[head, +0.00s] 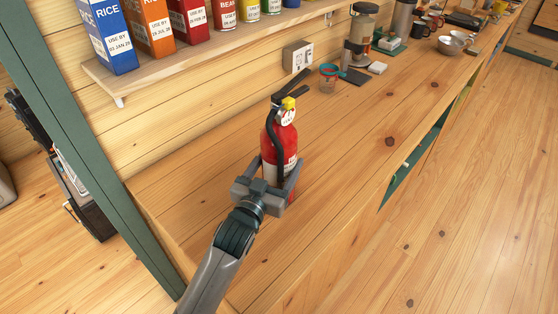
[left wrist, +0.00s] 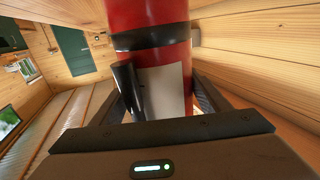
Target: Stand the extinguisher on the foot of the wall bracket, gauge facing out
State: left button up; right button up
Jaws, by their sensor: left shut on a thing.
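The red fire extinguisher (head: 283,146) stands upright over the wooden counter in the head view, with a black handle, a black hose down its left side, and a yellow tag. Its round white gauge (head: 287,117) faces toward me. My left gripper (head: 277,172) is shut around the lower body, one finger on each side. The left wrist view shows the red body (left wrist: 150,15) with a black band, hose end and pale label between the fingers (left wrist: 162,100). The gripper hides the base, so I cannot tell whether it touches the counter. I see no wall bracket. My right gripper is out of view.
The wooden counter (head: 350,140) is clear right of the extinguisher. A shelf (head: 190,62) with boxes and cans hangs above it. A wall outlet (head: 297,57), a measuring cup (head: 328,78), a coffee grinder (head: 360,35) and bowls (head: 450,45) are farther back. A green post (head: 85,150) stands at left.

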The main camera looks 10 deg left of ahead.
pick_arm(q)
jog(key=shift+r, duration=0.3)
jog(key=o, duration=2)
jog(key=shift+f, duration=0.3)
jog(key=shift+o, duration=0.4)
jog(key=shift+s, duration=0.15)
jog(key=b+v, duration=0.3)
jog(key=v, duration=0.8)
jog(key=shift+s, duration=0.4)
jog(key=shift+o, duration=0.3)
